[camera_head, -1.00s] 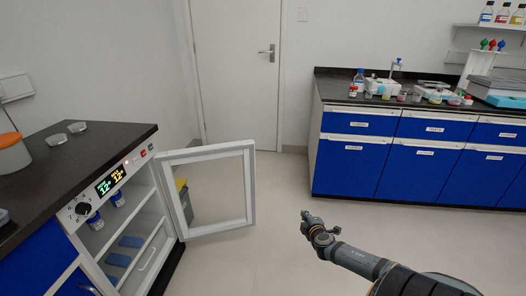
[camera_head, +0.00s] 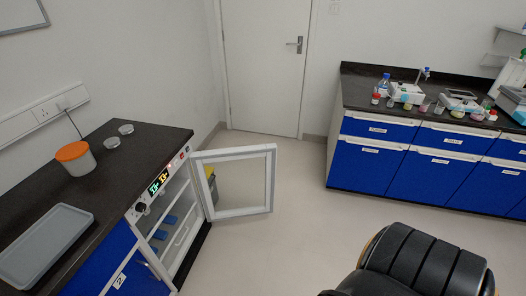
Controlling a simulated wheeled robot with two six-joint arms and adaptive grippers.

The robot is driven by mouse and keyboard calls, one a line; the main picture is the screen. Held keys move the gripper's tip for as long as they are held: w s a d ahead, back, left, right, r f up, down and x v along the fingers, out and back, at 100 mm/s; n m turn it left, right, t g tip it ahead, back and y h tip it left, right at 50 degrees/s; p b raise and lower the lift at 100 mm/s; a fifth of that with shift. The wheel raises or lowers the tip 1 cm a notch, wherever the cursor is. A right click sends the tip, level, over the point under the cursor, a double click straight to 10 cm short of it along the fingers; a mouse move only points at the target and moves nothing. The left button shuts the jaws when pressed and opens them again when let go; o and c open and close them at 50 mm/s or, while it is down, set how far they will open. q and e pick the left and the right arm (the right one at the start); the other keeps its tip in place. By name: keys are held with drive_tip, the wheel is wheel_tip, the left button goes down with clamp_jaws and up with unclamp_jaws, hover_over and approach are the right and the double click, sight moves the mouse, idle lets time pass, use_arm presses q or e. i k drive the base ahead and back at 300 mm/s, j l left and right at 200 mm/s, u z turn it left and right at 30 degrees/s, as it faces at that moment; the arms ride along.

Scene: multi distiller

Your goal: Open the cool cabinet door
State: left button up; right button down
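The cool cabinet (camera_head: 163,198) stands under the dark counter at the left, with a lit display on its front. Its white-framed glass door (camera_head: 272,180) stands wide open, swung out to the right. Blue items (camera_head: 169,221) show on the shelves inside. Neither of my grippers can be seen.
A grey tray (camera_head: 45,245), an orange-lidded pot (camera_head: 77,160) and two clear dishes (camera_head: 113,142) are on the left counter. A blue-fronted bench (camera_head: 420,165) with lab items stands at the right. Open floor lies between, before a closed room door (camera_head: 265,65).

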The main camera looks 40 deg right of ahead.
sight(237, 182)
drive_tip(key=l+u, duration=0.25)
drive_tip(key=l, duration=0.35)
drive_tip(key=l+u, duration=0.25)
drive_tip(key=l, duration=0.3)
drive_tip(key=l+u, duration=0.25)
drive_tip(key=l, duration=0.35)
drive_tip(key=k+l+u, duration=0.25)
drive_tip(key=l, duration=0.25)
drive_tip(key=i+l, duration=0.05)
